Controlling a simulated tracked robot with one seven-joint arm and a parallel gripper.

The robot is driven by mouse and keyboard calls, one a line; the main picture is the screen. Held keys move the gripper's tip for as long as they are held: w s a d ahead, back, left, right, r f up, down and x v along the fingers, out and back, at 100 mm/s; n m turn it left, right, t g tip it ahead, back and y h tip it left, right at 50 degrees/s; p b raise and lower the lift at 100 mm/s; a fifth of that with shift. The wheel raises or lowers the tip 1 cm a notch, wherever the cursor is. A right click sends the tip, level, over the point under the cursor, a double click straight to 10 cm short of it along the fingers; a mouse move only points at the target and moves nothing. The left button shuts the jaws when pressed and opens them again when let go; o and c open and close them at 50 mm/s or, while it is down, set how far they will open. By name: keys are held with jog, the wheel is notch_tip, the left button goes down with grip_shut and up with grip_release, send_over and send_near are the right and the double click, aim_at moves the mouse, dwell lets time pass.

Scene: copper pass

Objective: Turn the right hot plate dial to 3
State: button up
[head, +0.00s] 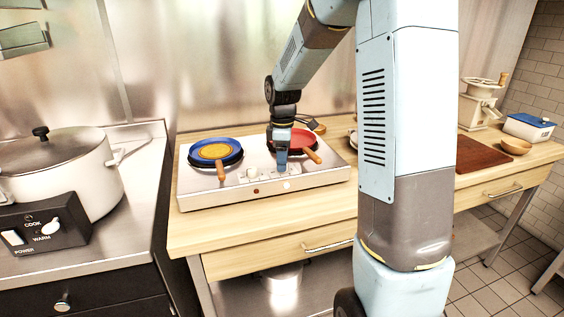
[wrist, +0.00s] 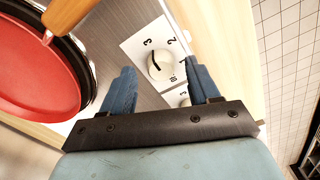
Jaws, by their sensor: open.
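The hot plate (head: 215,195) is a low silver unit on the wooden counter. In the wrist view its right dial (wrist: 160,66) is a round cream knob on a white plate printed with 3, 2 and other marks. A short dark mark shows on the knob's left part; I cannot tell its exact setting. My gripper (wrist: 160,68) is open, its blue fingers on either side of this dial in the picture; contact cannot be told.
A blue pan (head: 232,159) with yellow food sits on the left burner. A red pan (head: 303,138) sits on the right burner, its wooden handle (head: 312,156) reaching forward near my gripper. A large pot (head: 75,180) stands at left. The counter's front strip is clear.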

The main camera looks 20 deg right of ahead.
notch_tip(320, 180, up, 12)
jog(key=shift+r, duration=0.2)
dwell(0.6)
jog(key=s+r+m+t, duration=0.1)
jog(key=s+m, duration=0.5)
jog(key=s, duration=0.8)
jog(key=s+r+m+t, duration=0.2)
jog(key=s+m+t, duration=0.2)
jog(key=s, duration=1)
jog(key=m, duration=0.3)
jog(key=shift+s+a+m+t, duration=0.15)
jog(key=shift+s+m+t, duration=0.1)
jog(key=shift+m+t, duration=0.05)
